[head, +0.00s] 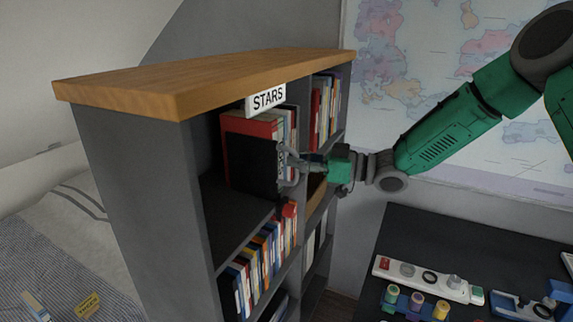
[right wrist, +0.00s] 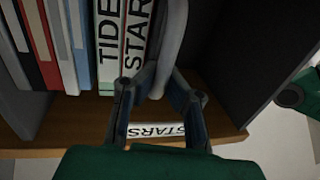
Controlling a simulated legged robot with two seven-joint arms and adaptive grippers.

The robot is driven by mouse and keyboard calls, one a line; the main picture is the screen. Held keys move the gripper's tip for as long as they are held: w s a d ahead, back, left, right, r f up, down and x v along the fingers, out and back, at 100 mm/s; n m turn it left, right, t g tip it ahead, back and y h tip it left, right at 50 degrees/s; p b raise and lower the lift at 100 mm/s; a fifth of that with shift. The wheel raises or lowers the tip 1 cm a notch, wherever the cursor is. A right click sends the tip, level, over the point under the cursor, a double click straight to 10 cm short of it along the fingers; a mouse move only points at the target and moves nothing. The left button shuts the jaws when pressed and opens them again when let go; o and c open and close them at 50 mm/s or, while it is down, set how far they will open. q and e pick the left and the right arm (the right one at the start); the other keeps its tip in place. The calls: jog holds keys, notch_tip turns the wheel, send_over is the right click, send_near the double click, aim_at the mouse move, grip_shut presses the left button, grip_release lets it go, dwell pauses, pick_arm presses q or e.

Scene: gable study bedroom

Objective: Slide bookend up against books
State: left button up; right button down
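The bookend (head: 252,163) is a black upright plate in the upper left compartment under the STARS label (head: 268,97). It stands at the left end of a row of books with a red book (head: 250,126) just behind it. Whether they touch is hidden. My right gripper (head: 288,166) is at the bookend's front edge. In the right wrist view, its fingers (right wrist: 158,88) close around a rounded grey edge, apparently the bookend's, beside a white book lettered STARS (right wrist: 137,35). My left gripper is out of view.
The grey bookcase has a wooden top (head: 200,80); its upright side (right wrist: 265,55) and top board bound the compartment. Left of the bookend the shelf is empty. Several books (head: 262,255) fill the shelf below. A dark desk (head: 420,235) with small items stands at right.

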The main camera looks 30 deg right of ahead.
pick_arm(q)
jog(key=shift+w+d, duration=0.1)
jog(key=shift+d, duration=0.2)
pick_arm(e)
jog(key=shift+w+d, duration=0.3)
jog(key=shift+d, duration=0.2)
jog(key=c, duration=1.6)
grip_release()
jog(key=shift+s, duration=0.1)
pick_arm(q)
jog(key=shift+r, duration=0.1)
pick_arm(e)
jog(key=shift+s+d, duration=0.1)
jog(key=v, duration=1.1)
jog(key=shift+s+d+f, duration=0.1)
jog(key=shift+s+d, duration=0.15)
jog(key=shift+d, duration=0.1)
